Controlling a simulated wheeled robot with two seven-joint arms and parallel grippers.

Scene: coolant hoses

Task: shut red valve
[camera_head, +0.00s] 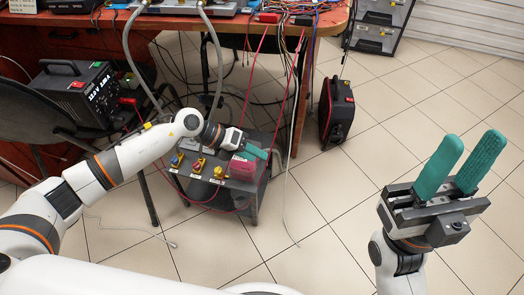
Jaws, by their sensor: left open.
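A row of small valves stands along the front of a low grey stand (213,189). From left to right I see a blue-topped valve (177,160), an orange one (198,165) and a yellow one (219,172). A red part (243,168), which looks like the red valve, is at the right end of the row; its handle position is too small to tell. My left gripper (256,151) is open just above and behind the red part; whether it touches is unclear. My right gripper (462,164) is open and empty, fingers up, far to the right.
A wooden workbench (105,20) with cables and hoses runs along the back. A black welding unit (77,92) stands at the left. A black and red case (336,112) stands on the floor. The tiled floor (330,215) between stand and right arm is mostly clear.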

